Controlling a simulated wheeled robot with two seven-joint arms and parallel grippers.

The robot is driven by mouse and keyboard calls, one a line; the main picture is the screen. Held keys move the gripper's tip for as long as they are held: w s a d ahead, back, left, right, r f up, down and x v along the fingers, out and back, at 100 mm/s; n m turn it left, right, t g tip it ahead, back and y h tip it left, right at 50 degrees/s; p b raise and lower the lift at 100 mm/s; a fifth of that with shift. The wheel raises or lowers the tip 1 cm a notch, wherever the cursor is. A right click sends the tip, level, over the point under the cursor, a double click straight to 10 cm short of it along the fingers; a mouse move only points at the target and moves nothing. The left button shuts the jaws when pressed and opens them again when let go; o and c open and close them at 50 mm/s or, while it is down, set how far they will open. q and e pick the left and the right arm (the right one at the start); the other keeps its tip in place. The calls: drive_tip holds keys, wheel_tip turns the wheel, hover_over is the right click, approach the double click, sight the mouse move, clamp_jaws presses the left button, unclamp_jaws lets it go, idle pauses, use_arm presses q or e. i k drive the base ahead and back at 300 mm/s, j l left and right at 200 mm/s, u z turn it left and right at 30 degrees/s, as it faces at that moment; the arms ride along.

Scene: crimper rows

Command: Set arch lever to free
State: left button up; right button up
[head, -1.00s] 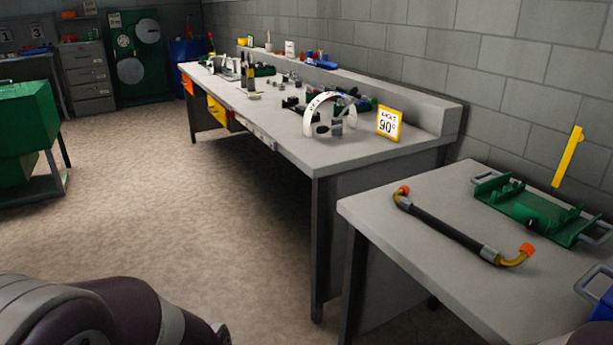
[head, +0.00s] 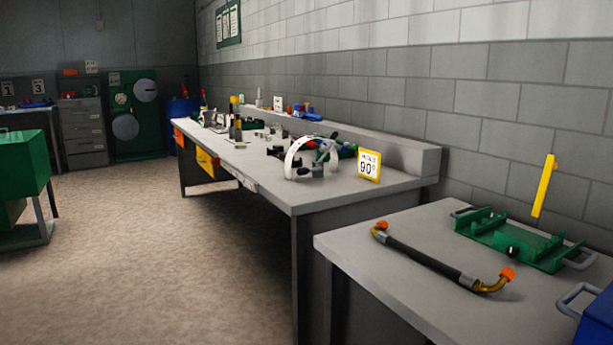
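A white arch (head: 291,157) with small dark marks stands near the front right end of the long workbench. A grey part, possibly its lever (head: 324,152), shows within and beside it; its setting is too small to read. Neither of my grippers is in view.
The nearer table (head: 350,241) holds a black hose (head: 432,261) with orange ends, a green fixture (head: 510,238) and a blue box (head: 597,318). A yellow bar (head: 543,186) rises behind the fixture. The floor (head: 150,260) at left is clear.

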sight(301, 171)
drive_tip(key=z, duration=0.25)
drive_tip(key=i+j+z, duration=0.2)
drive_tip(key=j+z, duration=0.25)
drive_tip(key=i+j+z, duration=0.15)
drive_tip(key=z, duration=0.3)
drive_tip(key=j+z, duration=0.5)
drive_tip(key=i+j, duration=0.05)
